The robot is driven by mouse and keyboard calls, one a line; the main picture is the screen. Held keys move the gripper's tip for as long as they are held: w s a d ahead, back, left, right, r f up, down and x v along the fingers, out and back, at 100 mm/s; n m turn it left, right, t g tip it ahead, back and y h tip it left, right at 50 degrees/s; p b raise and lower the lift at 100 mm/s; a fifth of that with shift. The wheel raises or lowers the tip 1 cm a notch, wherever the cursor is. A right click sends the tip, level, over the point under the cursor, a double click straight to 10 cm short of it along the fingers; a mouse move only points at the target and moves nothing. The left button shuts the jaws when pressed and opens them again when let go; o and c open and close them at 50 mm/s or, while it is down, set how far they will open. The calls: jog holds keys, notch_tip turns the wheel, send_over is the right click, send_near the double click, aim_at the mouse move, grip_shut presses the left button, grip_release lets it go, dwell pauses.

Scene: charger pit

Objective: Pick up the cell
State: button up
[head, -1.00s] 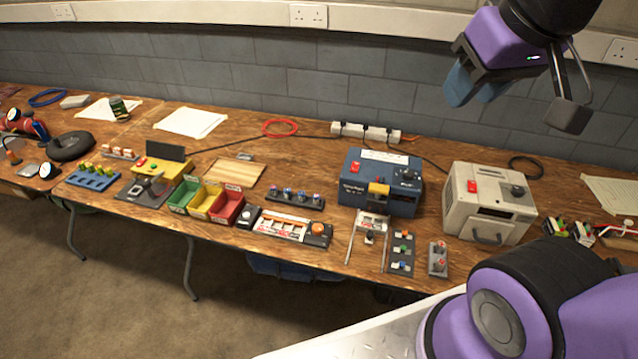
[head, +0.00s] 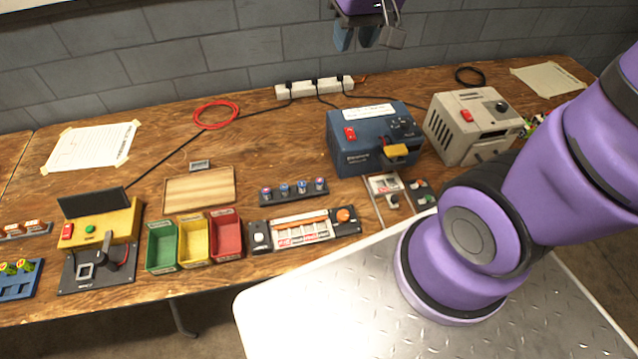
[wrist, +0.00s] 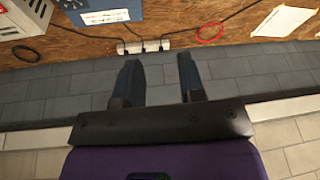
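Several small cells (head: 302,187) with coloured tops stand in a dark rack on the wooden bench. I cannot tell which cell the task means. My gripper (head: 357,38) is high at the top of the head view, against the wall and away from the cells. In the wrist view its two fingers (wrist: 160,85) are apart with nothing between them. No cell shows clearly in the wrist view.
Green, yellow and red bins (head: 227,252) stand at the bench front. A yellow tester (head: 105,222) is left of them. A blue charger box (head: 345,155) and a beige box (head: 450,125) stand right. A power strip (head: 315,88) and red cable ring (head: 216,114) lie behind.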

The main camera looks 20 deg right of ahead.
jog(key=w+a+f+g, duration=0.1)
jog(key=w+f, duration=0.2)
jog(key=f, duration=0.5)
jog(key=w+a+f+g, duration=0.1)
jog(key=w+a+f, duration=0.15)
jog(key=f, duration=0.55)
jog(key=m+g, duration=0.1)
send_near(319, 179)
jog(key=shift+h, duration=0.4)
jog(key=shift+a+f, duration=0.2)
jog(key=shift+f, duration=2.4)
jog(key=shift+a+f, duration=0.2)
jog(key=shift+f, duration=2.4)
grip_shut()
jog(key=shift+w+r, duration=0.1)
